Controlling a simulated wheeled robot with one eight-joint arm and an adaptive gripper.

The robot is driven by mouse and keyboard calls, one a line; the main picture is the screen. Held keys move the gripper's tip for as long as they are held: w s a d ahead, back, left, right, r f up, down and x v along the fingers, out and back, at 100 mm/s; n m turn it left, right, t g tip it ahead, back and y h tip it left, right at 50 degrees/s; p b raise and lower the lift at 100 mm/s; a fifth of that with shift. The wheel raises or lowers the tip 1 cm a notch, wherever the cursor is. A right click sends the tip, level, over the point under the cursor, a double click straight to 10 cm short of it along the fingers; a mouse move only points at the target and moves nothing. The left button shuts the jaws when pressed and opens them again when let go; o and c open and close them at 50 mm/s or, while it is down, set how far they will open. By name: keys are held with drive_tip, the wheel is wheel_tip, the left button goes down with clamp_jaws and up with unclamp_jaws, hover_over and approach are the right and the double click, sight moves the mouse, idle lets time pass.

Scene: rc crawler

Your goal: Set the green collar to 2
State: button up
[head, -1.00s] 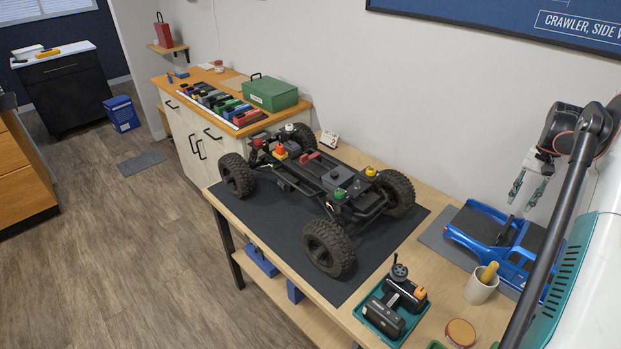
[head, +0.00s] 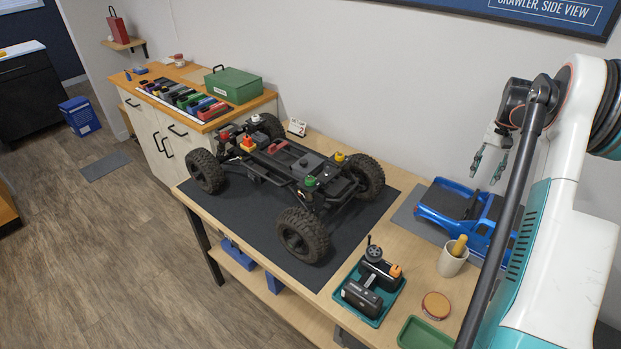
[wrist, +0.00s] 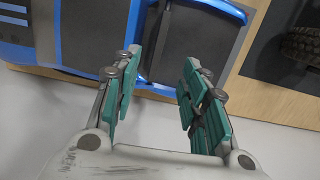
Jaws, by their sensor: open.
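The green collar (head: 310,181) sits on top of the near right corner of the black crawler chassis (head: 290,165), which stands on a dark mat (head: 245,225). Its markings are too small to read. A yellow collar (head: 339,157), an orange-red one (head: 248,144) and a white one (head: 256,118) are on the other corners. My gripper (head: 489,165) is open and empty, above and behind the blue body shell at the right, well apart from the collar. In the wrist view my gripper (wrist: 155,100) shows its teal finger pads spread, with the blue shell (wrist: 245,12) beyond.
The blue shell (head: 425,212) lies on a grey mat at the right. A teal tray (head: 398,290) with a controller, a cup (head: 452,262) and a round tin (head: 435,305) stand at the front right. A small card (head: 297,127) stands behind the chassis.

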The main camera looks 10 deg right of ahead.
drive_tip(key=w+a+r+n+p, duration=0.1)
drive_tip(key=w+a+r+n, duration=0.15)
drive_tip(key=a, duration=0.35)
drive_tip(key=w+a+r+n+p, duration=0.1)
drive_tip(key=w+a+n, duration=0.1)
drive_tip(key=w+a, duration=0.25)
wheel_tip(320, 180, up, 9)
drive_tip(key=n+t+h+p, duration=0.1)
drive_tip(key=n+p, duration=0.5)
drive_tip(key=n, duration=0.9)
hover_over(310, 179)
wheel_tip(310, 179, down, 13)
drive_tip(key=shift+f+b, duration=0.15)
drive_tip(key=shift+b, duration=0.8)
clamp_jaws()
